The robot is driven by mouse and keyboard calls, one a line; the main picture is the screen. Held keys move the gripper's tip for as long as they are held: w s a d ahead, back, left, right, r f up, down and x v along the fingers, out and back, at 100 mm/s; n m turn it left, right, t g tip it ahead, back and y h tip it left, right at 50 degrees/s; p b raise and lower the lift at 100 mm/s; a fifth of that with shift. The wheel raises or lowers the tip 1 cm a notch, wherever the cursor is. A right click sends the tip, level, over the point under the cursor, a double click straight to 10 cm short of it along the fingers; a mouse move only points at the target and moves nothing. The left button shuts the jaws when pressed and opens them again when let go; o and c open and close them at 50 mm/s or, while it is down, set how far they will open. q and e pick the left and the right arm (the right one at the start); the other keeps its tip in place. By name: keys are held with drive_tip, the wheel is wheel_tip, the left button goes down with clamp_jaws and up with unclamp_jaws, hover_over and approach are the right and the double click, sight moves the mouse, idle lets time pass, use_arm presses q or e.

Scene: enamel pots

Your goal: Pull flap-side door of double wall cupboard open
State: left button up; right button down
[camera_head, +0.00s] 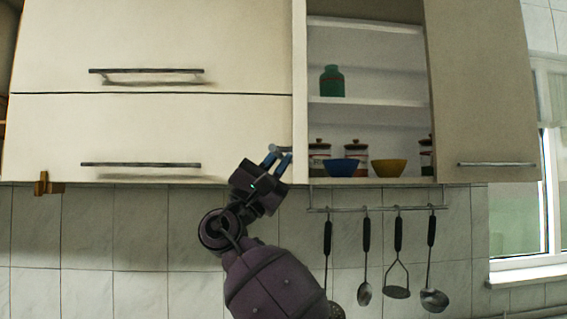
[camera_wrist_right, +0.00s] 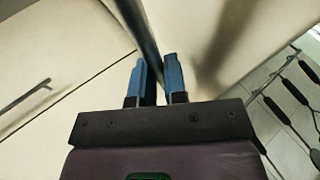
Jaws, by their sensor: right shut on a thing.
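The double wall cupboard (camera_head: 368,101) stands open at the right of the flap cupboard, with its shelves showing. Its flap-side door (camera_head: 300,90) is swung out and shows nearly edge-on in the head view; its pale face fills the upper right of the wrist view (camera_wrist_right: 225,45). My right gripper (camera_head: 279,155) is at the lower end of this door, shut on its dark bar handle (camera_wrist_right: 143,38), which runs up from between the fingers (camera_wrist_right: 158,80). The other door (camera_head: 478,80) of the cupboard also stands open at the right. My left gripper is not in view.
Two flaps (camera_head: 150,45) with bar handles (camera_head: 140,165) are at the left. A green jar (camera_head: 332,81), a blue bowl (camera_head: 341,168), a yellow bowl (camera_head: 389,168) and lidded jars stand on the shelves. Utensils hang from a rail (camera_head: 375,209) below. A window (camera_head: 517,190) is at the right.

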drive_tip(key=c, duration=1.4)
unclamp_jaws()
drive_tip(key=shift+c, duration=0.2)
drive_tip(key=b+v, duration=0.2)
drive_tip(key=v, duration=0.8)
drive_tip(key=shift+a+f, duration=0.25)
drive_tip(key=shift+f, duration=0.05)
drive_tip(key=shift+s, duration=0.1)
